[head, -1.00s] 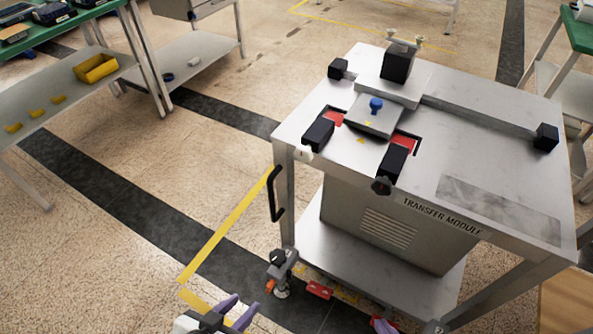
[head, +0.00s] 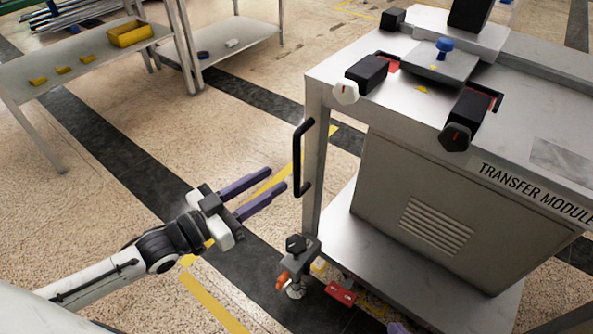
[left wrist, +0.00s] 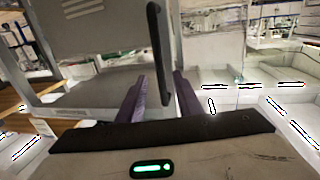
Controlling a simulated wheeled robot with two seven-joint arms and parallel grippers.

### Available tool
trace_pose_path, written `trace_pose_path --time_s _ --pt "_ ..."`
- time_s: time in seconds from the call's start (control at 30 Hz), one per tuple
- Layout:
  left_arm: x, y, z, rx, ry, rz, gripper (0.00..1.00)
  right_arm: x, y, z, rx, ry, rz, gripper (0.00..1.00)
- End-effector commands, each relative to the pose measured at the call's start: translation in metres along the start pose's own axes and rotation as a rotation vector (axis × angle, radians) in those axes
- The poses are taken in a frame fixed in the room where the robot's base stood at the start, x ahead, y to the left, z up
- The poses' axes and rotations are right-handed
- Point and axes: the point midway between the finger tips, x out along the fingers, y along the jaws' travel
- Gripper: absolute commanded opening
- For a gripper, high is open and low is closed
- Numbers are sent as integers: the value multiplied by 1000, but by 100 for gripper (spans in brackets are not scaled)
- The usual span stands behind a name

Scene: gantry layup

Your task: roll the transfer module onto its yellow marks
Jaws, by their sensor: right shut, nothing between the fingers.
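The transfer module (head: 400,265), a grey steel cart, stands at the right with its lettered side towards me. Its black upright handle (head: 302,160) is on the left front leg. Yellow floor marks (head: 212,302) run along the floor left of the cart and partly under it. My left gripper (head: 277,179) is open, its purple fingers pointing at the handle, just short of it in the head view. In the left wrist view the handle (left wrist: 158,50) shows between and beyond the fingers. Only a purple tip of my right gripper (head: 397,328) shows at the bottom edge, shut and empty.
A clamp-like fitting with an orange knob (head: 283,281) and a red block (head: 340,293) sit low at the cart's front left corner. A shelf table with a yellow bin (head: 130,35) stands back left. The floor between is clear.

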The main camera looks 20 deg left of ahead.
Motion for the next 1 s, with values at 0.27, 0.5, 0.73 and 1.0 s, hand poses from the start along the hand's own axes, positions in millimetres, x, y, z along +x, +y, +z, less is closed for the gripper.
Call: trace_pose_path --time_s 0.27,0.5,0.73,1.0 --pt "52 0 1 0 4 -1 32 12 -5 4 -27 -42 -29 0" --pt "79 0 1 0 0 -1 32 16 -8 7 -42 -70 -46 0" --pt "83 0 0 1 -2 -1 32 16 -9 7 -45 -75 -49 0" --pt "83 0 0 1 -2 -1 7 16 -9 7 -45 -75 -49 0"
